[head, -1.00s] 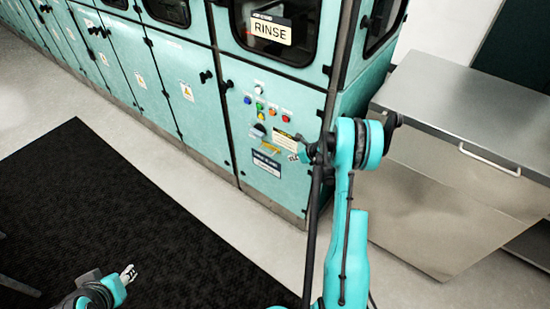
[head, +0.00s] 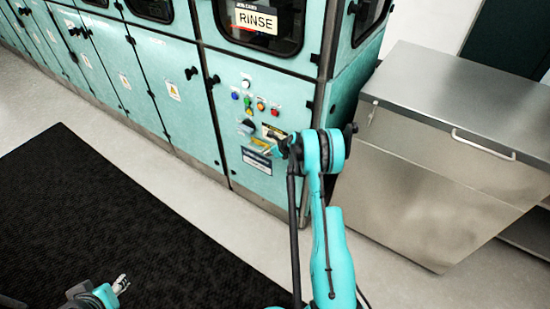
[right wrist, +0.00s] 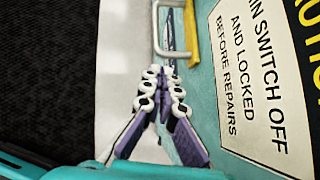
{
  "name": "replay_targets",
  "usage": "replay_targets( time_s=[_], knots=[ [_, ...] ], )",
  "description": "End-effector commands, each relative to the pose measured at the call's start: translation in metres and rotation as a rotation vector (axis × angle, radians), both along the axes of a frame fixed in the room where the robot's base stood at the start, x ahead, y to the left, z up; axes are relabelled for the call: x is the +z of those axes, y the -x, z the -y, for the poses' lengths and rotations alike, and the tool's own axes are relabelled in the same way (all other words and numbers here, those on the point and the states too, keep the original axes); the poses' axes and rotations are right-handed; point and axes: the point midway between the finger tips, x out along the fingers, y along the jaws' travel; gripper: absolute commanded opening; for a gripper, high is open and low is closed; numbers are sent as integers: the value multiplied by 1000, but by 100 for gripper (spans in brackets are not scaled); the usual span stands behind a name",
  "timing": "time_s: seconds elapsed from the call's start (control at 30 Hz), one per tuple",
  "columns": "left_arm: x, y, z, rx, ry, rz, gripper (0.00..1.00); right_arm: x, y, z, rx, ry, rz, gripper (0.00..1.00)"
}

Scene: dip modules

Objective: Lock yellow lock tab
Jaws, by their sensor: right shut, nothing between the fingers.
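The yellow lock tab (head: 262,146) is on the teal cabinet's front, below the coloured buttons and beside a small label. In the head view the right gripper (head: 283,148) is small and partly hidden by my wrist, just right of the tab. My left gripper (head: 121,283) is low at the left, away from the cabinet; its opening is unclear.
A warning sign (right wrist: 255,75) is close to the right gripper. A steel cabinet (head: 430,150) stands right. A black mat (head: 90,210) covers the open floor left.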

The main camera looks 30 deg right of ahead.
Motion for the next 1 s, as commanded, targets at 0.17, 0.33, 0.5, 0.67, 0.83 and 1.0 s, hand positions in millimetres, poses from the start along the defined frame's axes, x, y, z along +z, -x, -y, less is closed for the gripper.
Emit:
replay_targets(
  time_s=[0.17, 0.33, 0.5, 0.67, 0.83, 1.0],
  knots=[
    [-5, 0, 0, 0, 0, 0, 40, -3, -12, -2, 1, 1, 0, 0],
    [-5, 0, 0, 0, 0, 0, 40, -2, -13, -3, 0, 0, 0, 0],
    [-5, 0, 0, 0, 0, 0, 40, -2, -13, -3, 0, 0, 0, 0],
    [-8, 0, 0, 0, 0, 0, 40, -2, -25, -7, 1, 0, 1, 0],
    [-12, 0, 0, 0, 0, 0, 40, -3, -46, -16, 2, 1, 0, 0],
    [-11, 0, 0, 0, 0, 0, 40, -2, -47, -16, 0, 0, 0, 0]
  ],
)
